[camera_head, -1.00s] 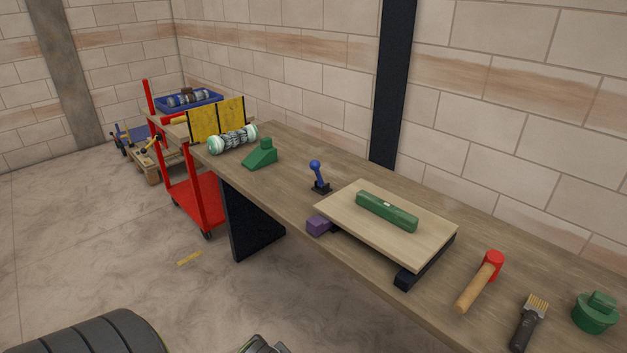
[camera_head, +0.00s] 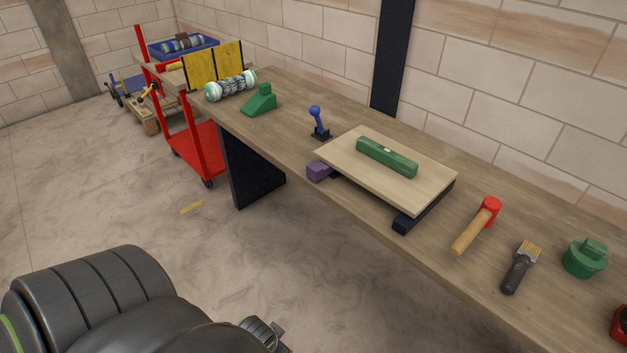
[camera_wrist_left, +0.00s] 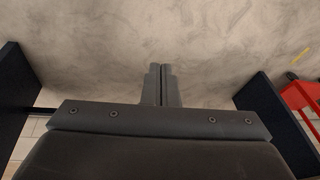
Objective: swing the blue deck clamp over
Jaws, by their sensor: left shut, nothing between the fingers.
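The blue deck clamp (camera_head: 315,118) stands on the workbench (camera_head: 285,125), its blue knobbed lever leaning slightly over a small black base. It is beside the far left corner of a pale wooden board (camera_head: 345,151), which rests on black rails. A green block-like tool, perhaps a level (camera_head: 386,157), lies on the board. My left gripper (camera_wrist_left: 162,85) is shut and empty, its fingertips together above the bare floor in the left wrist view. In the head view my left arm is low at the left, well away from the clamp. My right gripper is out of view.
A purple block (camera_head: 318,172) sits at the board's left corner. A red-headed mallet (camera_head: 476,226), a brush (camera_head: 520,267) and a green lidded object (camera_head: 584,259) lie to the right. A green wedge (camera_head: 259,101) and a red cart (camera_head: 194,145) are at the left. Floor before the bench is clear.

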